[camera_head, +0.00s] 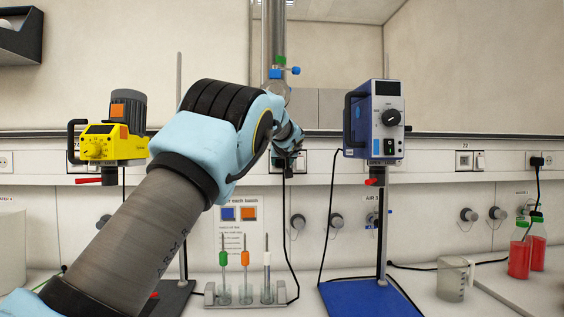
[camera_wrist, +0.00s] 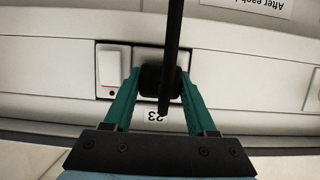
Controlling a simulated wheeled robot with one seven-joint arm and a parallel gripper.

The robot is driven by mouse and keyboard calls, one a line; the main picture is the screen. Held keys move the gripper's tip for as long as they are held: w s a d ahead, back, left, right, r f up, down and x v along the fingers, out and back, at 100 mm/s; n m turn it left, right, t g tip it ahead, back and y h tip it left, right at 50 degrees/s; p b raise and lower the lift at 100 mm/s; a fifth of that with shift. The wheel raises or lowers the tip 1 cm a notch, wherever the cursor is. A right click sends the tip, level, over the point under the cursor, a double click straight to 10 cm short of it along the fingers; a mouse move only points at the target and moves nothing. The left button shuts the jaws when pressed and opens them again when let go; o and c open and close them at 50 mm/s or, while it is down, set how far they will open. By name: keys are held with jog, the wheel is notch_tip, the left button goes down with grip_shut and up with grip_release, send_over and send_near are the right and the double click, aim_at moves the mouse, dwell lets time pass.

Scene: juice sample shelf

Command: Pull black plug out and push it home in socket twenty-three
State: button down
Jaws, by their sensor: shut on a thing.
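My gripper (camera_wrist: 162,84) is shut on the black plug (camera_wrist: 155,80), with its two green fingers on either side. The plug is in front of the socket plate (camera_wrist: 124,57) over the label 23 (camera_wrist: 155,116), which appears upside down in the wrist view. The plug covers the socket's holes, so I cannot tell how deep it sits. Its black cable (camera_wrist: 174,30) crosses the picture's upper middle. In the head view, my gripper (camera_head: 290,152) is at the wall rail beyond my arm, and the socket (camera_head: 301,162) is partly hidden behind it.
A blue stirrer (camera_head: 376,125) stands right of my gripper, and a yellow one (camera_head: 100,143) stands left. Another black plug (camera_head: 537,161) is in a socket at far right. Socket 22 (camera_head: 464,161) looks empty. A rack (camera_head: 245,299) of coloured-topped tools stands below my gripper.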

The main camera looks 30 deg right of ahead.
jog(key=shift+w+r, duration=0.1)
jog(key=shift+w, duration=0.05)
dwell(0.7)
jog(key=shift+c, duration=0.6)
grip_release()
jog(key=shift+d, duration=0.1)
